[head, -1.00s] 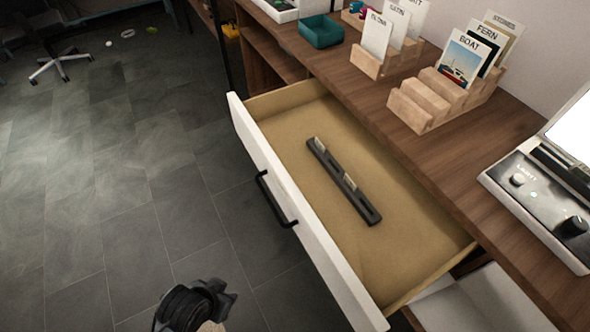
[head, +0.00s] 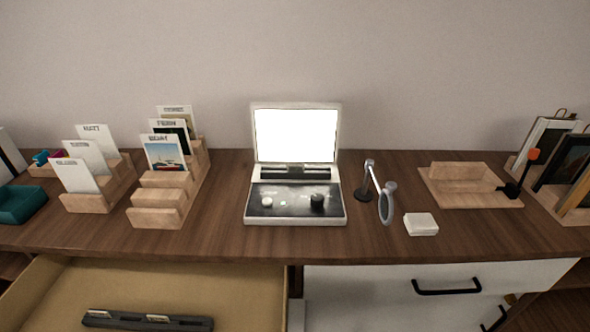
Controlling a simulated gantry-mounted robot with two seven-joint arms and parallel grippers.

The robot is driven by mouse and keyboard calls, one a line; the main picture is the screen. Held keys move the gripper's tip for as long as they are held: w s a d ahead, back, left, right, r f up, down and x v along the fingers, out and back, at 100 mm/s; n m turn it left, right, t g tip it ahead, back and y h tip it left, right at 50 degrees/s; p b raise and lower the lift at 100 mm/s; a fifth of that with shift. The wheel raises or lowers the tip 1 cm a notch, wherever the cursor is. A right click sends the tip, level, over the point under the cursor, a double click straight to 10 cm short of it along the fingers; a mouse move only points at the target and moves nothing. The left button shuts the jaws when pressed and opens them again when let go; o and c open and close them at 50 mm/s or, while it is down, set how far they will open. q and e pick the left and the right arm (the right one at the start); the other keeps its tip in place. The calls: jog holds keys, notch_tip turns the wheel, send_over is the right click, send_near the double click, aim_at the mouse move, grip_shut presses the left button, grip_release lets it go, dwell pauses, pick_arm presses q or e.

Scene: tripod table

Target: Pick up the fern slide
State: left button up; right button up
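A black slide holder (head: 147,321) lies in the open drawer at the lower left, partly cut off by the bottom edge of the head view. Small pale slides stand in it: one near its left end (head: 99,313) and one near its middle (head: 158,318). They are too small to read, so I cannot tell which is the fern slide. A card that reads FERN (head: 170,126) stands in a stepped wooden rack on the desk, behind the BOAT card (head: 164,153). Neither of my grippers is in view.
The drawer (head: 240,290) is pulled out below the desk (head: 300,246). A light-box device (head: 295,205) with a bright screen stands mid-desk. To its right are a magnifier on a stand (head: 386,203), a white block (head: 420,224) and a wooden tray (head: 470,203).

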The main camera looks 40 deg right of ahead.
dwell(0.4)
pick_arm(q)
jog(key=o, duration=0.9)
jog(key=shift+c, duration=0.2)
